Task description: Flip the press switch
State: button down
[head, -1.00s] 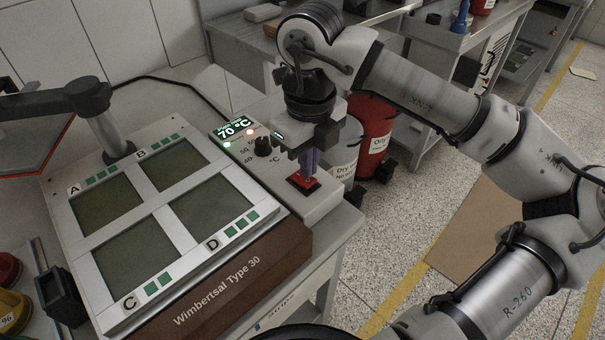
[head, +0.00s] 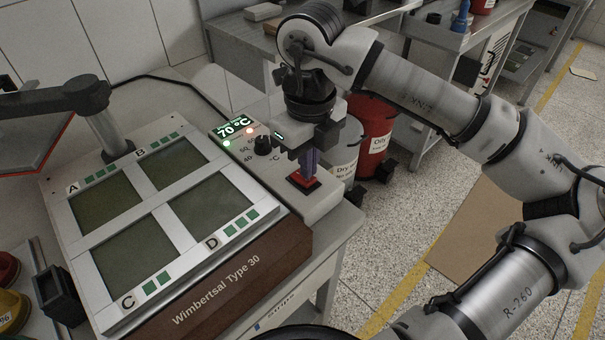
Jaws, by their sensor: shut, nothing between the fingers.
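The press (head: 228,273) is a brown box labelled Wimbertsal Type 30 with a light top plate and dark panels marked A to D. A red switch (head: 299,184) in a dark frame sits on the light control strip at the press's right side. My gripper (head: 306,172) points down from above with its fingers shut and empty. The fingertips are at the red switch and seem to touch it; they hide part of it, so its tilt cannot be told.
A dark knob (head: 263,145) and a lit display (head: 235,127) reading 70 °C lie left of my gripper. A dark lever arm (head: 60,100) stands at the back left.

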jog(key=shift+f+b, duration=0.8)
dwell(0.4)
jog(key=shift+r+p, duration=1.95)
jog(key=shift+r, duration=1.6)
